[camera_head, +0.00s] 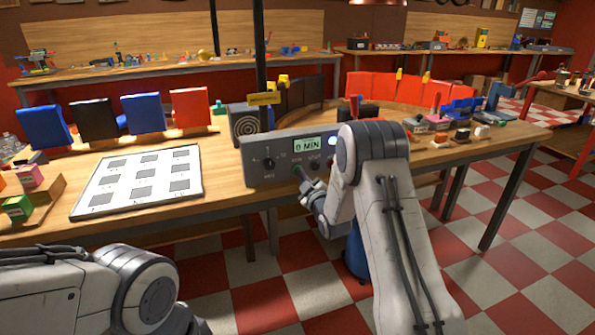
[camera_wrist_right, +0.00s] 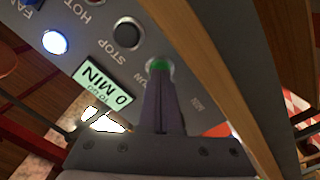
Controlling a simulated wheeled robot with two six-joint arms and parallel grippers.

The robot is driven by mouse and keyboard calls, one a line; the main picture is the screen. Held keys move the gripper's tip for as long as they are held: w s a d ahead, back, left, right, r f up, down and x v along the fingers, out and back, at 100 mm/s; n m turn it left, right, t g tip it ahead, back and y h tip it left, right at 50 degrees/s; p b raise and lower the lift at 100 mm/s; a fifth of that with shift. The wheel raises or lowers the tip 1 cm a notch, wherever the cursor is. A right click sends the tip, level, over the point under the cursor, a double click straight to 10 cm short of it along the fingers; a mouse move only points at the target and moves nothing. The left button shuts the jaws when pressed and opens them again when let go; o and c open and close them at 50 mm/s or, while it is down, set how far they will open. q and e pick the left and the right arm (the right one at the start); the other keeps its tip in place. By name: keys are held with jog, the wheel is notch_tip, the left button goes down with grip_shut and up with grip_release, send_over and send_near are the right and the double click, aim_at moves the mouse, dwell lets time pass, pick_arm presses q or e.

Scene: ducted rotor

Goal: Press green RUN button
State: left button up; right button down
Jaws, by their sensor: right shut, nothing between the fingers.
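The grey control box (camera_head: 262,165) stands at the front edge of the wooden bench, with a display reading 0 MIN (camera_head: 307,145). In the right wrist view the green RUN button (camera_wrist_right: 160,65) shows on the panel, its lower part hidden behind my fingertips. My right gripper (camera_wrist_right: 160,82) is shut and empty, its tips at the green button; I cannot tell whether they touch or press it. In the head view the right gripper (camera_head: 303,181) is in front of the box's lower edge. My left arm shows at bottom left, its gripper out of view.
A dark STOP button (camera_wrist_right: 128,33) sits beside RUN, and a lit blue lamp (camera_wrist_right: 55,42) is farther along the panel. A dark knob (camera_head: 268,163) is on the box's left. A white board with grey squares (camera_head: 118,187) lies left of the box.

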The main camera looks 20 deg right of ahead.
jog(key=shift+w, duration=0.2)
jog(key=shift+b, duration=0.35)
dwell(0.4)
dwell(0.4)
jog(key=s+b, duration=0.1)
jog(key=s, duration=0.6)
dwell(0.4)
jog(key=shift+d, duration=0.1)
dwell(0.4)
